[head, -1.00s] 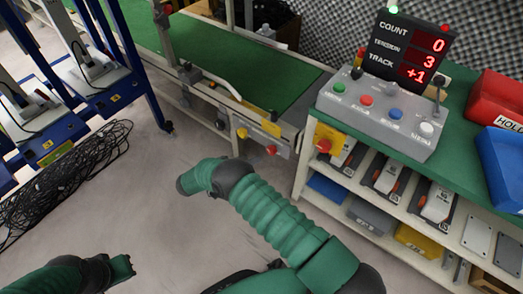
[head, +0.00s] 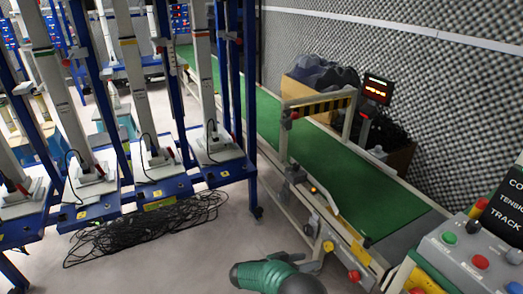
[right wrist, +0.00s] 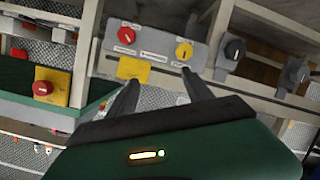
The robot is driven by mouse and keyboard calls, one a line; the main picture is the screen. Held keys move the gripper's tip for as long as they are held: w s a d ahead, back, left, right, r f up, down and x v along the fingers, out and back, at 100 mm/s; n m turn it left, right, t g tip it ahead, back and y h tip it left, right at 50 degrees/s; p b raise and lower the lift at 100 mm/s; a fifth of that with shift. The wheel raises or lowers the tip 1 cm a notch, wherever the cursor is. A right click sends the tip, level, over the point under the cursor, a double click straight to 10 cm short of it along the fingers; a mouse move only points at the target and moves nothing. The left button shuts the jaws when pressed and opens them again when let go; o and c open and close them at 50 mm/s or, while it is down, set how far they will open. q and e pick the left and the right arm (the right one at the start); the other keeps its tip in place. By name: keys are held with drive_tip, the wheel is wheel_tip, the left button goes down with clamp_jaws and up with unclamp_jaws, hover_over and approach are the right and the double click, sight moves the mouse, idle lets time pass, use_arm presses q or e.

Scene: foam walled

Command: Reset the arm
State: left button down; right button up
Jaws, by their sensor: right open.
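My right arm comes in at the bottom of the head view, with its green wrist lowest in the picture. My right gripper (head: 314,262) shows only in part there, near the side of the conveyor. In the right wrist view, the two dark fingers of my right gripper (right wrist: 160,92) are spread apart with nothing between them. Beyond the fingers is a grey switch panel (right wrist: 150,42) with a red knob and a yellow knob. Whether the fingers touch the panel is unclear, but they look apart from it. My left gripper is not in view.
A green conveyor (head: 330,160) runs along the foam wall. A grey button console (head: 470,255) stands at the right edge. Blue racks (head: 150,190) stand at the left, with a tangle of black cables (head: 140,232) on the floor. Bare floor (head: 190,265) lies between.

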drive_tip(key=w+a+r+n+t+y, duration=0.3)
drive_tip(key=w+r+t+y, duration=0.15)
drive_tip(key=r, duration=0.25)
drive_tip(key=w+a+r+n+t+y, duration=0.25)
drive_tip(key=w+r+y, duration=0.2)
drive_tip(key=r, duration=0.25)
drive_tip(key=s+d+f+n+g+y, duration=0.1)
drive_tip(key=s+d+g, duration=0.15)
drive_tip(key=s, duration=0.95)
drive_tip(key=s+d+n+g+y, duration=0.15)
drive_tip(key=s+g, duration=0.25)
drive_tip(key=s, duration=0.8)
drive_tip(key=s+d+f+g+y, duration=0.1)
drive_tip(key=s+d+g+y, duration=0.15)
drive_tip(key=s, duration=0.95)
wheel_tip(320, 180, up, 38)
drive_tip(key=p, duration=3.8)
drive_tip(key=shift+s+a+f+g+h+p, duration=0.25)
drive_tip(key=shift+s+a+g+h+p, duration=0.05)
drive_tip(key=shift+a, duration=0.05)
